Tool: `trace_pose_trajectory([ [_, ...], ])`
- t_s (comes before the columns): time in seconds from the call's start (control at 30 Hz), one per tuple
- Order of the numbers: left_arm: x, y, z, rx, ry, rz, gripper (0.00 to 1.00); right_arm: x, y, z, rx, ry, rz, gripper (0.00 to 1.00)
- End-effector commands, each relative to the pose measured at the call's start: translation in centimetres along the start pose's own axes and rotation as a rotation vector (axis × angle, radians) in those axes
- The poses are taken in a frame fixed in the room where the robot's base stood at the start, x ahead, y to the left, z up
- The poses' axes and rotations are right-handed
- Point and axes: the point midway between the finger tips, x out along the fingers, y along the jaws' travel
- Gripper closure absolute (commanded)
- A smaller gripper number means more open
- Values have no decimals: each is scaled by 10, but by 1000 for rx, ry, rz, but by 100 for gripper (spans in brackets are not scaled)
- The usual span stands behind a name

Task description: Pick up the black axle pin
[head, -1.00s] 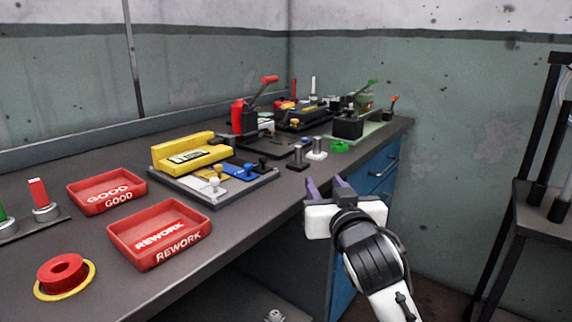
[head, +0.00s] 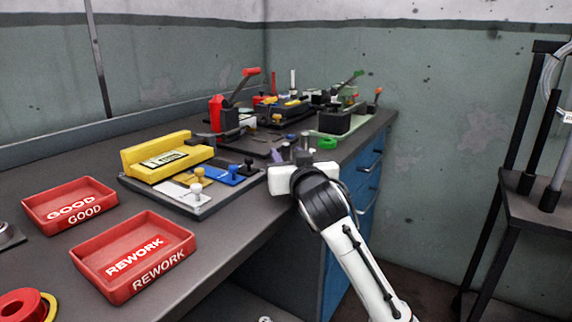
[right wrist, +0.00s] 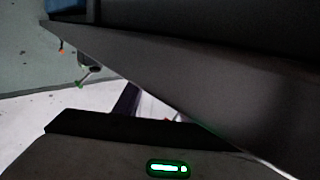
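A small black knob-topped piece (head: 249,163) stands at the far right of the grey tray (head: 185,203), beside blue, yellow and white ones; I cannot tell whether it is the black axle pin. Small upright grey cylinders (head: 305,141) stand beyond my right gripper, partly hidden by it. My right gripper (head: 289,156) is at the bench's front edge, right of the tray. Its purple-grey fingers point away and look apart, with nothing clearly between them. The right wrist view shows mostly dark surfaces and no clear pin. My left gripper is out of view.
Red GOOD (head: 38,213) and REWORK (head: 88,281) bins stand at the left. A yellow block (head: 130,162) sits on the tray. Blue drawers (head: 369,178) are below the bench.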

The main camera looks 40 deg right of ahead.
Motion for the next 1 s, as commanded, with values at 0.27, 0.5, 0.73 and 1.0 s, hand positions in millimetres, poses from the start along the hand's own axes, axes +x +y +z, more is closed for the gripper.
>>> trace_pose_trajectory([
  [0.27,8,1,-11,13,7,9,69,19,0,1,-1,0,0,63],
  [0.5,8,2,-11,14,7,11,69,19,0,1,-1,-1,0,80],
  [0.73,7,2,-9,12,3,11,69,18,0,1,-1,-1,0,100],
  [1.0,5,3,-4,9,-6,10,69,18,0,-5,0,4,0,100],
])
